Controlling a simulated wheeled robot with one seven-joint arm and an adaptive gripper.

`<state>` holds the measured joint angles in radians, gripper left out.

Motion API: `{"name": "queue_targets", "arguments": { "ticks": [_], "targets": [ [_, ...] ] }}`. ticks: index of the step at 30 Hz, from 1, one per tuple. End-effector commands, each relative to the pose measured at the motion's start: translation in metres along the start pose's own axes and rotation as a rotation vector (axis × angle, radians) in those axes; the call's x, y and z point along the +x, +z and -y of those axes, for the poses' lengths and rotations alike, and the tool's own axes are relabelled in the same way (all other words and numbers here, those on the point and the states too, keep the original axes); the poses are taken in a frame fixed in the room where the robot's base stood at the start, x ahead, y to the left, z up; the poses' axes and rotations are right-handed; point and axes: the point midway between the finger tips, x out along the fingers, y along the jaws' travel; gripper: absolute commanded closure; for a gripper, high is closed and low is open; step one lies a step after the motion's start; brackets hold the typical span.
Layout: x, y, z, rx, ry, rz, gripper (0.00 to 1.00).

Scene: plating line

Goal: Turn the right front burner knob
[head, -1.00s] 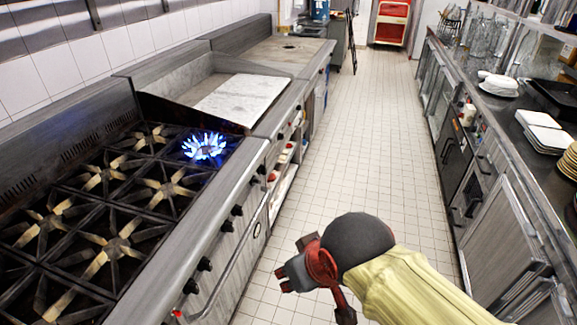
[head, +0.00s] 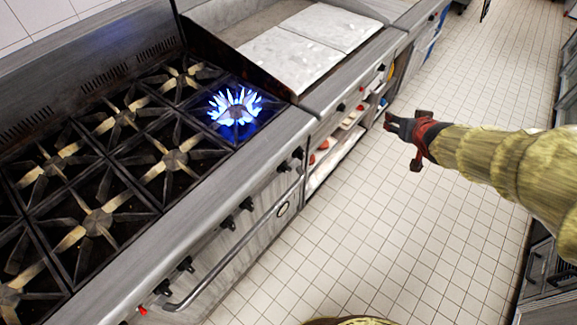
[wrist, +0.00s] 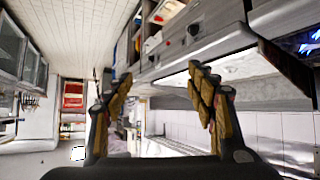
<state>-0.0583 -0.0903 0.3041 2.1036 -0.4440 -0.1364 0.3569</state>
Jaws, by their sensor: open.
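The stove range (head: 215,205) stands on the left in the head view, with a row of black knobs along its front. The right front burner (head: 237,110) is lit with a blue flame. Two knobs (head: 298,153) sit at the right end of the range's row, nearest that burner; which one belongs to it I cannot tell. My gripper (head: 397,125) is over the aisle, to the right of these knobs and apart from them. The wrist view shows its two fingers (wrist: 160,85) spread apart with nothing between them.
A long oven handle (head: 240,252) sticks out below the knobs. The griddle (head: 300,45) adjoins the range, with an open shelf (head: 335,155) beneath. The tiled aisle floor (head: 350,240) is clear. Cabinets (head: 548,275) line the right side.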

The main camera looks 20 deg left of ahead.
Motion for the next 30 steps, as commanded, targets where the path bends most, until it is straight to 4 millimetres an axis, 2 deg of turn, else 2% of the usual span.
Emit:
{"name": "queue_targets", "arguments": {
  "ticks": [1, 6, 8, 12, 16, 21, 25, 30],
  "targets": [
    [0.03, 0.005, 0.014, -0.007, -0.047, -0.018, 0.43],
    [0.108, 0.025, 0.072, -0.002, -0.24, -0.105, 0.43],
    [0.13, 0.039, 0.095, 0.011, -0.319, -0.129, 0.43],
    [0.166, 0.083, 0.152, 0.064, -0.524, -0.166, 0.43],
    [0.18, 0.136, 0.202, 0.146, -0.728, -0.179, 0.43],
    [0.172, 0.2, 0.248, 0.276, -0.962, -0.171, 0.43],
    [0.159, 0.232, 0.267, 0.354, -1.081, -0.163, 0.43],
    [0.151, 0.248, 0.277, 0.403, -1.149, -0.156, 0.43]
  ]
}}
